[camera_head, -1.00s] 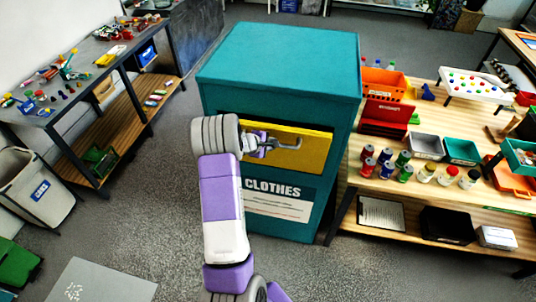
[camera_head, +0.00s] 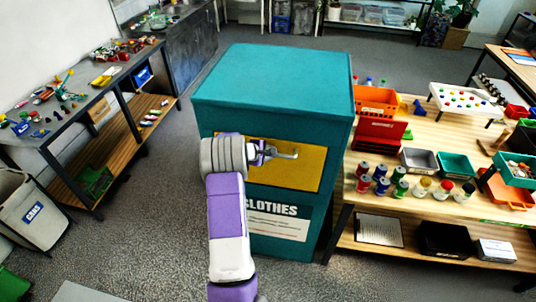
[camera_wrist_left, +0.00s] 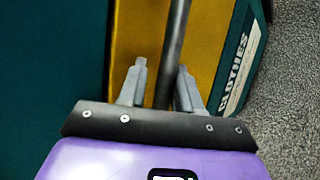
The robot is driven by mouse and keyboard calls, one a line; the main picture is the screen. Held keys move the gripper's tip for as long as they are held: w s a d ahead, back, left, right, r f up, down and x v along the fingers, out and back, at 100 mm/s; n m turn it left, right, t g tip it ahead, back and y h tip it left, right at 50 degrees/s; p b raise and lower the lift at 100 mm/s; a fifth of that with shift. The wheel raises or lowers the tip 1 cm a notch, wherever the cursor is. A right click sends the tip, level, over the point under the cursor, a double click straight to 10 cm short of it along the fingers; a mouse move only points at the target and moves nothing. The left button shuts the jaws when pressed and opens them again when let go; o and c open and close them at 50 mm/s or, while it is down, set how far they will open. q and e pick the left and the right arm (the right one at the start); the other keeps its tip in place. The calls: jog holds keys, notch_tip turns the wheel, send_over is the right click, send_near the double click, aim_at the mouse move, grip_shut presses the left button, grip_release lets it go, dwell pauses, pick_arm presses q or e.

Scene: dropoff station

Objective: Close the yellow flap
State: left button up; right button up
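The yellow flap (camera_head: 305,172) is in the front of the teal clothes box (camera_head: 275,90), above its "CLOTHES" label. It looks about flush with the front, with no dark gap along its top. A grey bar handle (camera_head: 288,156) sticks out from it. My left gripper (camera_head: 266,153) is at the handle. In the left wrist view, the two fingers of the left gripper (camera_wrist_left: 161,85) stand apart on either side of the dark handle bar (camera_wrist_left: 175,50), with a gap on the left side. The yellow flap (camera_wrist_left: 145,30) lies behind them. My right gripper is not in view.
A wooden table (camera_head: 405,215) with cans, jars and trays stands close to the box's right side. A dark workbench (camera_head: 75,105) with small items is at the left, a grey bin (camera_head: 30,215) below it. Floor between bench and box is free.

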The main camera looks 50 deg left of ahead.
pick_arm(q)
jog(key=shift+o, duration=0.6)
jog(key=shift+w, duration=0.1)
jog(key=shift+r, duration=0.1)
jog(key=shift+s+r, duration=0.3)
jog(key=shift+s, duration=0.15)
jog(key=b+v, duration=0.1)
jog(key=v, duration=0.5)
jog(key=shift+s+d, duration=0.15)
jog(key=shift+s, duration=0.15)
